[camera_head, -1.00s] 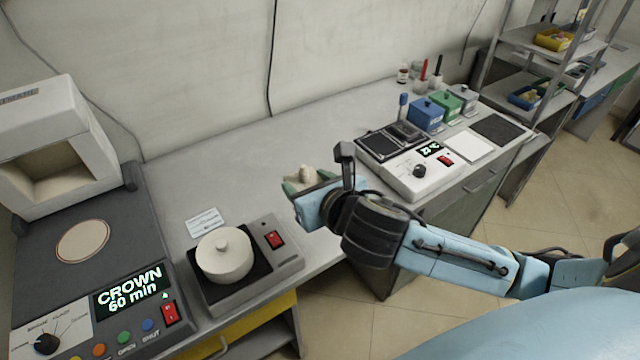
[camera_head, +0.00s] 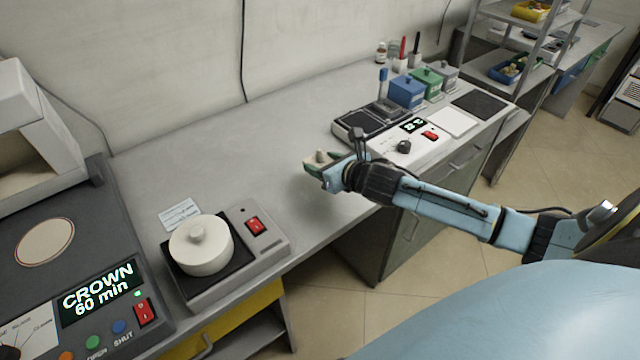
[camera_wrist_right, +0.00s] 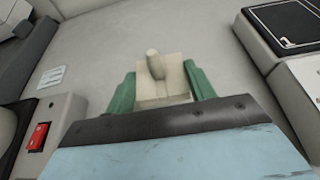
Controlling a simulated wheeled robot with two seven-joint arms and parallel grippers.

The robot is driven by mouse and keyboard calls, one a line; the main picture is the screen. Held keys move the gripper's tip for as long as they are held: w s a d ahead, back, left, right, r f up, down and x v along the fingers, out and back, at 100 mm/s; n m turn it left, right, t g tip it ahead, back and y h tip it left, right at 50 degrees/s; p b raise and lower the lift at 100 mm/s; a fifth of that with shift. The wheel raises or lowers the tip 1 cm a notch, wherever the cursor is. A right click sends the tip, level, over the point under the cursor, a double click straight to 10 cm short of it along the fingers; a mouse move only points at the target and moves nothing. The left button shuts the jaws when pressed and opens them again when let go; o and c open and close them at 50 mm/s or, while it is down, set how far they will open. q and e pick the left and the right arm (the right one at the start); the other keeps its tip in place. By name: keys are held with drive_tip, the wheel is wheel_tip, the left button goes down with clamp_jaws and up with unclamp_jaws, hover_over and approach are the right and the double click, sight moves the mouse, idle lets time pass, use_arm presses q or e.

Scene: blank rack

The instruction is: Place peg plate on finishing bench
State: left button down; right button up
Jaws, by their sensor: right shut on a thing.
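My right gripper (camera_head: 318,168) reaches in from the right over the front part of the grey bench (camera_head: 275,130). Its green fingers are shut on a small pale peg plate (camera_head: 311,161). In the right wrist view the peg plate (camera_wrist_right: 162,92) sits between the two fingers, a cream block with a blunt peg on top. In the head view it appears held above the bench top, left of the white heating unit (camera_head: 400,150). My left gripper does not show.
On the left are a furnace (camera_head: 40,140) with a "CROWN 60 min" display and a hotplate unit holding a round lidded white pot (camera_head: 201,246). A card (camera_head: 180,214) lies behind it. Blue, green and grey boxes stand at the back right. The middle bench top is clear.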

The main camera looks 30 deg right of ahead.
drive_tip(key=shift+f, duration=1.45)
wheel_tip(320, 180, down, 3)
drive_tip(key=shift+f+b, duration=0.2)
drive_tip(key=shift+b, duration=0.55)
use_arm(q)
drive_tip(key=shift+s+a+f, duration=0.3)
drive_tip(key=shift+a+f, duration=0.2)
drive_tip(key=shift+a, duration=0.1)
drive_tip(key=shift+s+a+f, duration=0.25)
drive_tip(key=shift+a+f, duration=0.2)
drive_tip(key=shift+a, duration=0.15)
use_arm(e)
drive_tip(key=o, duration=0.6)
drive_tip(key=shift+f, duration=0.1)
drive_tip(key=o, duration=0.4)
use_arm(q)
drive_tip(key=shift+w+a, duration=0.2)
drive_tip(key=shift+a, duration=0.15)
